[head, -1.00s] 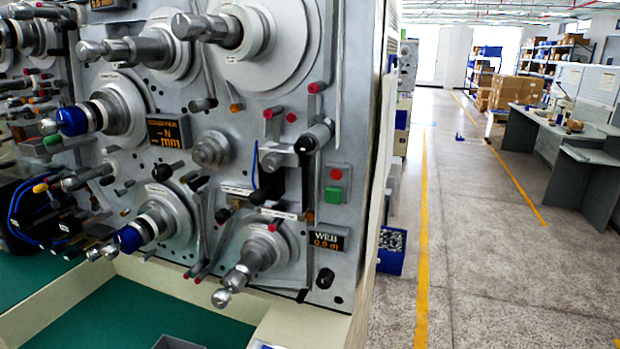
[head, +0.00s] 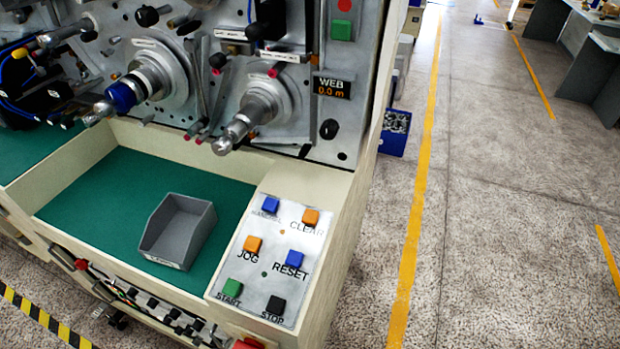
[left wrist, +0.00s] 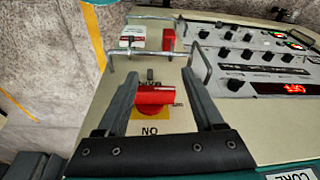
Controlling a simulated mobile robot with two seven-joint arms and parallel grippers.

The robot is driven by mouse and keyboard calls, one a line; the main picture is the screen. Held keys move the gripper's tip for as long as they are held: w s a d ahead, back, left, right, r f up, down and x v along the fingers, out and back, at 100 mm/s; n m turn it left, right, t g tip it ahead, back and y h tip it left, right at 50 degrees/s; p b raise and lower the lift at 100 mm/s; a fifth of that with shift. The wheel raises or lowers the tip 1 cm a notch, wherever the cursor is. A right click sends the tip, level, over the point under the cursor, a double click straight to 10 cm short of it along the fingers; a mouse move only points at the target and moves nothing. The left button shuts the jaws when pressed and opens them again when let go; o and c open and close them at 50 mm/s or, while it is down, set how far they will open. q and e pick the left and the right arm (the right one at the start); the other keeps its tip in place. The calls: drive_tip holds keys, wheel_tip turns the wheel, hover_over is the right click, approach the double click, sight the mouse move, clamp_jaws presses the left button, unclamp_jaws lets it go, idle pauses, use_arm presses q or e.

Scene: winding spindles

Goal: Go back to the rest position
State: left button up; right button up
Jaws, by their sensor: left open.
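My left gripper (left wrist: 160,82) shows in the left wrist view with its two dark fingers apart and nothing between the fingertips. Neither gripper shows in the head view. The winding machine shows there with a blue-collared spindle (head: 122,95) and a bare metal spindle (head: 237,128). Both spindles stick out from the grey face. My right gripper is in neither view.
A grey bin (head: 160,258) stands on the green tray (head: 95,205) beside a button panel (head: 238,262). Metal bar handles (left wrist: 200,62) and a row of black knobs (left wrist: 232,53) show in the left wrist view. The floor (head: 510,200) right of the machine is open.

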use_arm(q)
drive_tip(key=s+a+f+g+b, duration=0.1)
drive_tip(key=s+f+b, duration=0.4)
drive_tip(key=s+f, duration=0.4)
drive_tip(key=s+a+f+b, duration=0.2)
drive_tip(key=s+f+b, duration=0.4)
drive_tip(key=f, duration=1.7)
drive_tip(key=s, duration=0.2)
drive_tip(key=shift+s+f+g, duration=0.4)
